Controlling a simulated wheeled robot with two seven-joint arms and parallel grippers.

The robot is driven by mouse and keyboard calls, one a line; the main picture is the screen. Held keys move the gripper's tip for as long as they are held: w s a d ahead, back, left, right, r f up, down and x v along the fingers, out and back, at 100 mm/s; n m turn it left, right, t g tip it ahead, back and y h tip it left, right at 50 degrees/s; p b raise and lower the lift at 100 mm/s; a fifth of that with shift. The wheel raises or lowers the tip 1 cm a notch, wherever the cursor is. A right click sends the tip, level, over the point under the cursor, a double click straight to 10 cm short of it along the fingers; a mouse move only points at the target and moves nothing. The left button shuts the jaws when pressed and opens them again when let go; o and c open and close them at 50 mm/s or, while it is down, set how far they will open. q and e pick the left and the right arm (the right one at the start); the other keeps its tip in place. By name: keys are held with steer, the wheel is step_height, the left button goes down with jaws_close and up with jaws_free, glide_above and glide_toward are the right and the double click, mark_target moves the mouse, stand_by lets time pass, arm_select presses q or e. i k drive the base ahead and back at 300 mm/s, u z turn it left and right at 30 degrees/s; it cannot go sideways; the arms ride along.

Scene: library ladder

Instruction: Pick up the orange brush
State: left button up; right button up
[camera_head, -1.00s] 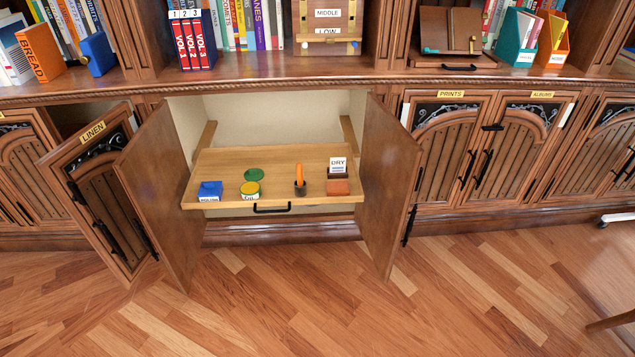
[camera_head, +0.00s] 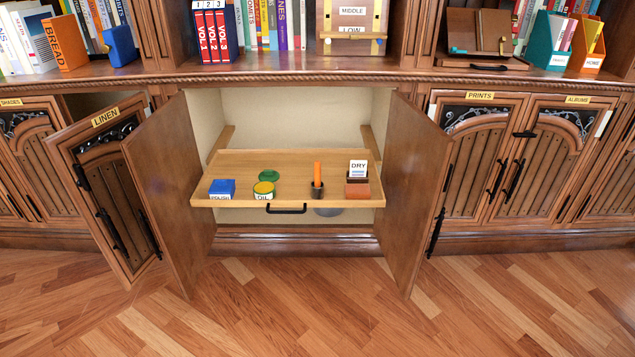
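The orange brush (camera_head: 317,172) stands upright in a small dark holder (camera_head: 317,190) on the pull-out wooden shelf (camera_head: 225,165) of the open cabinet. A card marked DRY (camera_head: 358,169) and a reddish-brown block (camera_head: 357,189) are just right of it. The yellow OIL tin (camera_head: 264,189) and a green lid (camera_head: 270,175) are to its left, with a blue POLISH box (camera_head: 222,187) farther left. Neither of my grippers shows in the head view.
The open cabinet doors stand out on the left (camera_head: 170,190) and right (camera_head: 413,190) of the shelf. The LINEN door (camera_head: 105,190) is also ajar. A black handle (camera_head: 286,210) is on the shelf's front edge. The wood floor (camera_head: 300,300) in front is clear.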

mark_target(316, 169)
steer(key=u, duration=0.45)
steer(key=i, duration=0.6)
steer(key=z, duration=0.85)
steer(key=i, duration=0.8)
steer(key=u, duration=0.15)
